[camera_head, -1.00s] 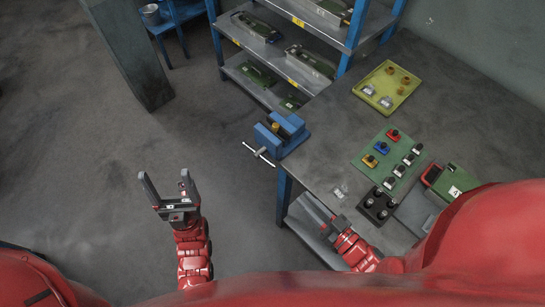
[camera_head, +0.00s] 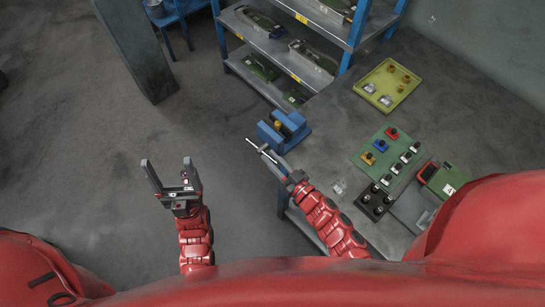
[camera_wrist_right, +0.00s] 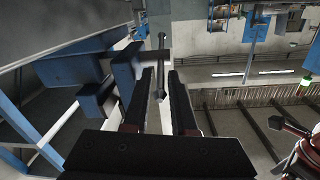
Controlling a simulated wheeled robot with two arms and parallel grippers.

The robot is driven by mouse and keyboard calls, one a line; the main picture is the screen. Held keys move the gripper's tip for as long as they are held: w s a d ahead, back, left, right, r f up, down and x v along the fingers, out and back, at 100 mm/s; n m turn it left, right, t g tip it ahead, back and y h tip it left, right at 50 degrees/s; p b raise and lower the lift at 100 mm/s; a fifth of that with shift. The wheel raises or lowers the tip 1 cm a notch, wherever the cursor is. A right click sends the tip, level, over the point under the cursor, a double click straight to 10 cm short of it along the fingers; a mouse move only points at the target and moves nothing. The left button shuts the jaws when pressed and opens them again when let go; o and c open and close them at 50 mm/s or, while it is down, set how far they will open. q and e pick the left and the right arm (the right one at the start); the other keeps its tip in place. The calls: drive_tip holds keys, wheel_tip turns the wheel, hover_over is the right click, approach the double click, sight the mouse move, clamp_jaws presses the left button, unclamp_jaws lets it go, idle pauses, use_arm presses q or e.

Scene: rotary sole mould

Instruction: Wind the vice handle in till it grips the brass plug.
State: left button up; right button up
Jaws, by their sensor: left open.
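The blue vice (camera_head: 298,127) sits at the left edge of the bench, with the brass plug (camera_head: 279,123) between its jaws. The vice handle (camera_head: 254,145) is a thin metal bar on the jaw's near left side. My right gripper (camera_head: 268,156) is at the handle. In the right wrist view the bar (camera_wrist_right: 161,60) stands upright between the two dark fingers, with a visible gap beside it, so the gripper looks open around it. Blue vice blocks (camera_wrist_right: 95,100) show to the left there; the plug cannot be made out. My left gripper (camera_head: 170,178) is open and empty over the floor.
The bench (camera_head: 335,130) holds a yellow tray (camera_head: 387,86), a green board (camera_head: 388,152) with coloured pieces, a black block (camera_head: 374,202) and a green box (camera_head: 442,179). Shelves (camera_head: 290,62) stand behind. The floor left of the bench is clear.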

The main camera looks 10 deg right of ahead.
clamp_jaws()
idle(1.4)
